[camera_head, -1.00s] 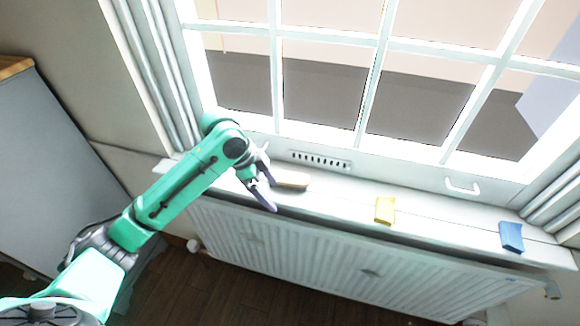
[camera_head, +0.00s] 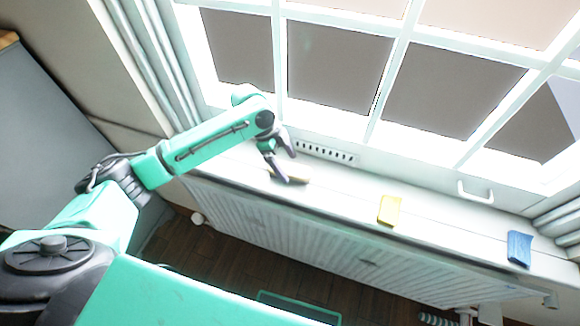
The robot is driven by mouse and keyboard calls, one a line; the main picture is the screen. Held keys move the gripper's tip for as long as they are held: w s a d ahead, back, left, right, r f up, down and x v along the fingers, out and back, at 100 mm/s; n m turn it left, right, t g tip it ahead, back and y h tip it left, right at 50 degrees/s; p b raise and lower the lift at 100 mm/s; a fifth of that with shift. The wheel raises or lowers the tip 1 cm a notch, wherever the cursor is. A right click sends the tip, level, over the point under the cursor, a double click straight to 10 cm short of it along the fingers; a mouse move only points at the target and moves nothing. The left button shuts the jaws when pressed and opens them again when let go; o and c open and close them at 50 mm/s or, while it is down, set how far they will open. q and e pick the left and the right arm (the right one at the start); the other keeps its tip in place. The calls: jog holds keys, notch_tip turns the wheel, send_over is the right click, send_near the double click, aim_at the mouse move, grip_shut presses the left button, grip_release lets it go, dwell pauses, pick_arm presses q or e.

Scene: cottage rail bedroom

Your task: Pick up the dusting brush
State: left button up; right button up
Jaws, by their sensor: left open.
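The dusting brush (camera_head: 297,179), a small tan and brown piece, lies on the white window sill below the vent. My left gripper (camera_head: 287,168) is open at the brush, with its dark fingers over and beside the brush's left part. The fingers hide some of the brush, and I cannot tell whether they touch it. My right gripper is not in view.
A yellow cloth or sponge (camera_head: 390,210) and a blue one (camera_head: 519,249) lie farther right on the sill (camera_head: 345,190). A white radiator (camera_head: 330,245) runs below the sill. The window with its handle (camera_head: 475,193) rises behind. Curtains hang at both sides.

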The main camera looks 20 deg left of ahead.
aim_at(290, 168)
pick_arm(q)
jog(key=shift+x, duration=1.2)
jog(key=shift+s+d, duration=0.1)
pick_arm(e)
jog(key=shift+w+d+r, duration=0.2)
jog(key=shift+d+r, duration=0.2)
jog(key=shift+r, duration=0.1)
pick_arm(q)
jog(key=shift+f, duration=0.25)
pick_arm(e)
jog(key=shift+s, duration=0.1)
pick_arm(q)
grip_shut()
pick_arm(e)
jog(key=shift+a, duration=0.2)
pick_arm(q)
jog(key=shift+r, duration=0.1)
notch_tip(290, 168, up, 20)
jog(key=b, duration=0.3)
jog(key=shift+r, duration=0.2)
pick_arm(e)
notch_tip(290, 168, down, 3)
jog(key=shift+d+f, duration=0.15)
